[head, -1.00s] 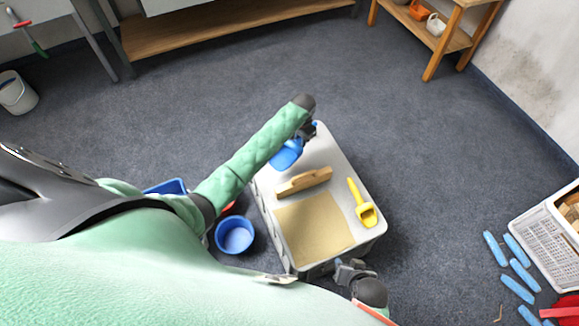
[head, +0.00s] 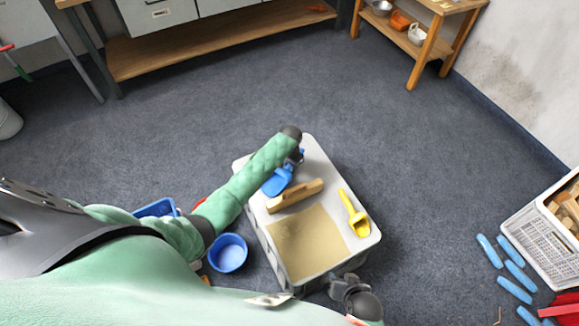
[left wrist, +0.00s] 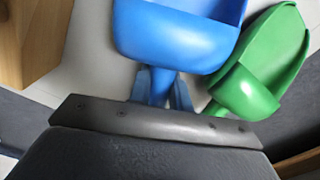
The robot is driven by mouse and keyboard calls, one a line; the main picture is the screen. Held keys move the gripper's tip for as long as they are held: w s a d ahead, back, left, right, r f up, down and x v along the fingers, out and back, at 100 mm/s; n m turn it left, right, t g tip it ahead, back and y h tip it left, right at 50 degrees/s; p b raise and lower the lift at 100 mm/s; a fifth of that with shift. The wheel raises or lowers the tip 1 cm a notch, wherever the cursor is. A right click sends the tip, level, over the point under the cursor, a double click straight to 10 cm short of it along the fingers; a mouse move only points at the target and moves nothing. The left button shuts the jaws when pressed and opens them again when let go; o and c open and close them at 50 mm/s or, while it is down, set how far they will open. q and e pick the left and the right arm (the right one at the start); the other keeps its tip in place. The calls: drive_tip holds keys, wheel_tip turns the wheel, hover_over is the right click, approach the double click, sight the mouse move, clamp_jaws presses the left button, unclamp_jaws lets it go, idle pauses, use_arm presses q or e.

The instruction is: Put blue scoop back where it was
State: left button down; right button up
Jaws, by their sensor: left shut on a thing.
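The blue scoop (head: 277,183) is over the far left part of the grey box top (head: 322,160), beside the wooden block. My left gripper (head: 297,158) is shut on its handle. In the left wrist view the blue scoop's bowl (left wrist: 180,38) fills the upper middle, its handle running down between the fingers (left wrist: 162,90). I cannot tell whether the scoop touches the box top. A green scoop (left wrist: 262,65) lies just right of it in that view; my arm hides it in the head view. My right gripper (head: 345,282) is by the box's near edge, its jaws unclear.
The wooden block (head: 295,196), a sand-coloured panel (head: 308,243) and a yellow scoop (head: 354,216) are on the box top. A blue bucket (head: 228,253) stands left of the box. A white crate (head: 545,245) and blue pieces (head: 515,275) lie right. Floor beyond is clear.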

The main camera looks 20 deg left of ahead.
use_arm(q)
drive_tip(key=shift+f, duration=0.15)
drive_tip(key=c, duration=1.3)
unclamp_jaws()
